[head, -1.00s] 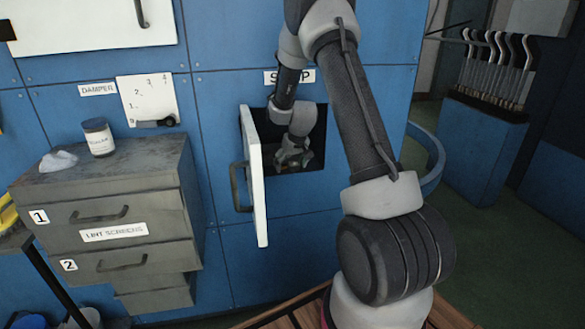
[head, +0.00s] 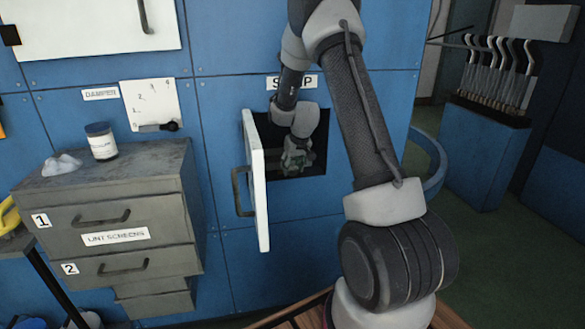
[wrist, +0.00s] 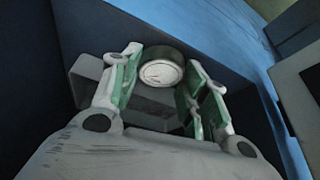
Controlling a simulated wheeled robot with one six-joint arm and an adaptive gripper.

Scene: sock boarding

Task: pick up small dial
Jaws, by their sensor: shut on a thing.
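In the head view my gripper (head: 296,157) is inside the square opening in the blue wall, and the dial cannot be made out there. A pale grey block (wrist: 150,104) shows behind and below the dial; I cannot tell whether they touch.
The white door (head: 257,185) of the opening stands open at its left side, close to my arm. A grey drawer cabinet (head: 70,190) with a jar (head: 101,145) on top stands to the left. A rack of levers (head: 497,70) is at the right.

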